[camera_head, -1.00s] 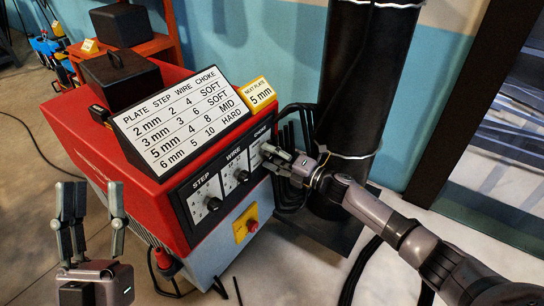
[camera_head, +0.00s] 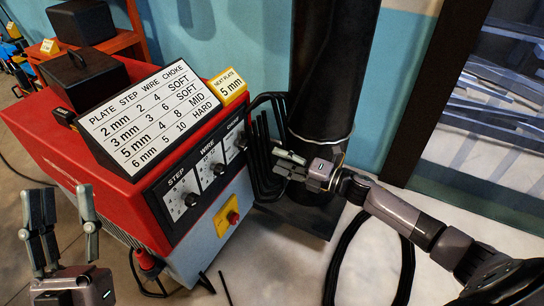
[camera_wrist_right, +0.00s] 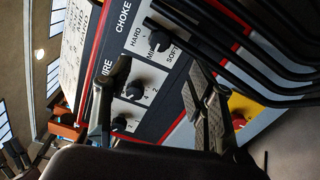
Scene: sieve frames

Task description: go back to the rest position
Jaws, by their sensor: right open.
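My right gripper (camera_head: 282,160) is open and empty. It stands to the right of the red welding machine (camera_head: 62,150), apart from the choke knob (camera_head: 240,145). In the right wrist view its two spread fingers (camera_wrist_right: 160,105) show in front of the panel, with the choke knob (camera_wrist_right: 160,42) and wire knob (camera_wrist_right: 133,90) beyond. My left gripper (camera_head: 64,220) is open and empty at the lower left, its fingers pointing up, in front of the machine's side. The step knob (camera_head: 190,200) and wire knob (camera_head: 219,170) are on the panel.
A chart (camera_head: 150,110) and a yellow "next plate 5 mm" sign (camera_head: 228,85) stand on the machine. A yellow plate with a red button (camera_head: 227,216) is below the knobs. A black column (camera_head: 325,75) with hanging black cables (camera_head: 262,150) stands behind my right gripper. Cables lie on the floor.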

